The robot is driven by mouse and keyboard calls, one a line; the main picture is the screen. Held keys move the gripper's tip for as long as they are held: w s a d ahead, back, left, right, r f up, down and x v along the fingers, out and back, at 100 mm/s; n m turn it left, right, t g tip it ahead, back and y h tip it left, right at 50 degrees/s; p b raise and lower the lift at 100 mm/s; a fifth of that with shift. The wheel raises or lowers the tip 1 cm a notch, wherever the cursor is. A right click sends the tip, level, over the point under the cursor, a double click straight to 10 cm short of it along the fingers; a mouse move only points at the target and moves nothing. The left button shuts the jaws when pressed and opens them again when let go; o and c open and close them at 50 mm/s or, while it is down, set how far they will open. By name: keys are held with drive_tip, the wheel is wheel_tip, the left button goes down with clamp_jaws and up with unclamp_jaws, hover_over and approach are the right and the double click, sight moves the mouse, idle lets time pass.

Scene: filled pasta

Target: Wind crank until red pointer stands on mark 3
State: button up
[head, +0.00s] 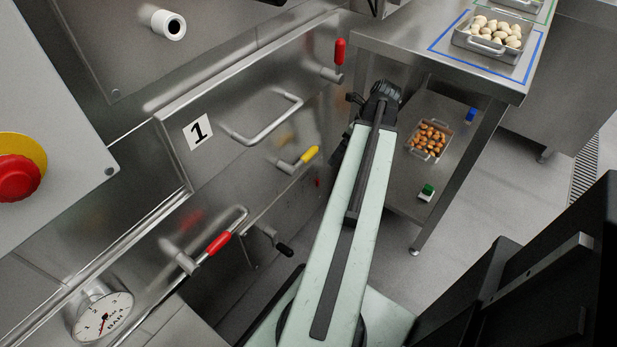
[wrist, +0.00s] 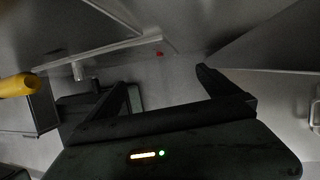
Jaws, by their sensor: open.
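A crank with a black grip (head: 284,250) juts from the lower steel front in the head view, left of my arm. A round gauge (head: 101,316) marked BAR, with a red needle, is at the lower left. The needle points to the dial's lower part; I cannot read its mark reliably. A small red spot (head: 317,183) shows on the steel front, and a small red spot (wrist: 160,54) also shows in the wrist view; I cannot tell what it is. My gripper (wrist: 165,80) is open and empty. In the head view my arm mostly hides it.
A yellow-handled lever (head: 309,155) is close to my arm; a yellow handle (wrist: 17,85) shows at the wrist view's left. Red-handled levers (head: 218,243) (head: 340,52) and a drawer bar (head: 265,120) also jut out. A steel table (head: 430,65) stands right; floor beyond is clear.

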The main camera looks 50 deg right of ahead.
drive_tip(key=b+x, duration=0.9)
drive_tip(key=x, duration=0.1)
drive_tip(key=shift+r, duration=0.1)
drive_tip(key=p+v, duration=0.9)
drive_tip(key=shift+s+r, duration=0.15)
drive_tip(key=shift+r, duration=0.2)
drive_tip(key=shift+d, duration=0.1)
